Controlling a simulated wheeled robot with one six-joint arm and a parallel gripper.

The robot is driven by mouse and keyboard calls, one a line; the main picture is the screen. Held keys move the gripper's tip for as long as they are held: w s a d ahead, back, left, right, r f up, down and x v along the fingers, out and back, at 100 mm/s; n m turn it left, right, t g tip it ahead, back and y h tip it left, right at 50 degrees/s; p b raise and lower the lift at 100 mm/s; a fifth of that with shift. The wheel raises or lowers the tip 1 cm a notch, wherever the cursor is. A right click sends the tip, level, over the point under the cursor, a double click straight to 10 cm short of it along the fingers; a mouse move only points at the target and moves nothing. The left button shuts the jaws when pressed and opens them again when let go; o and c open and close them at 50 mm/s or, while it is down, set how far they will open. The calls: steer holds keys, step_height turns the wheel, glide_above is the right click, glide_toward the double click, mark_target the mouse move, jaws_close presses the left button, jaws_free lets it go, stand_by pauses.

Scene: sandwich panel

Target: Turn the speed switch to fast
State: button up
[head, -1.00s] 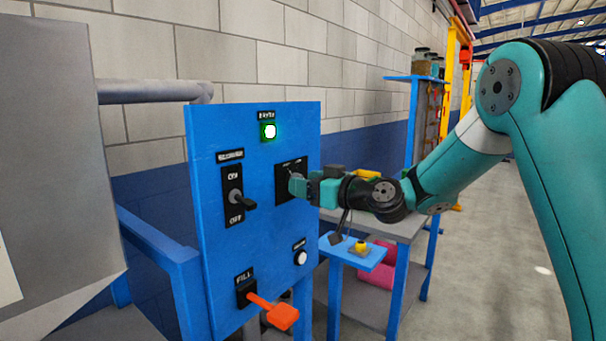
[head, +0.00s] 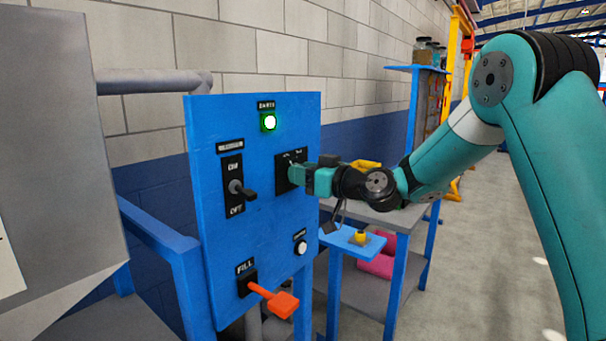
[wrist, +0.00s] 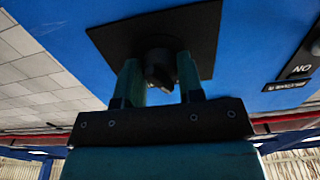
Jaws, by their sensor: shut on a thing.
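The speed switch is a dark rotary knob (wrist: 160,68) on a square black plate (wrist: 112,40), mounted on the upright blue panel (head: 265,215). In the head view the plate (head: 283,181) shows at the panel's right side, its marks too small to read and the knob hidden by my gripper. My gripper (head: 298,175) is at the plate. In the wrist view its two teal fingers (wrist: 160,80) stand on either side of the knob, shut on it.
Left of the plate is a black ON/OFF toggle (head: 237,187). A lit green lamp (head: 269,122) is above, a white button (head: 300,248) below, and an orange FILL lever (head: 280,303) juts out at the bottom. A grey-topped table (head: 390,217) stands behind my arm.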

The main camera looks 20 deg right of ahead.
steer(key=m, duration=0.6)
steer(key=shift+b, duration=0.35)
steer(key=m+p, duration=0.1)
steer(key=m, duration=0.4)
steer(key=shift+m, duration=0.3)
steer(key=o, duration=0.9)
steer(key=shift+s, duration=0.1)
steer(key=b+v, duration=0.5)
steer(key=v, duration=1.2)
steer(key=shift+s+d, duration=0.1)
steer(key=shift+d, duration=0.05)
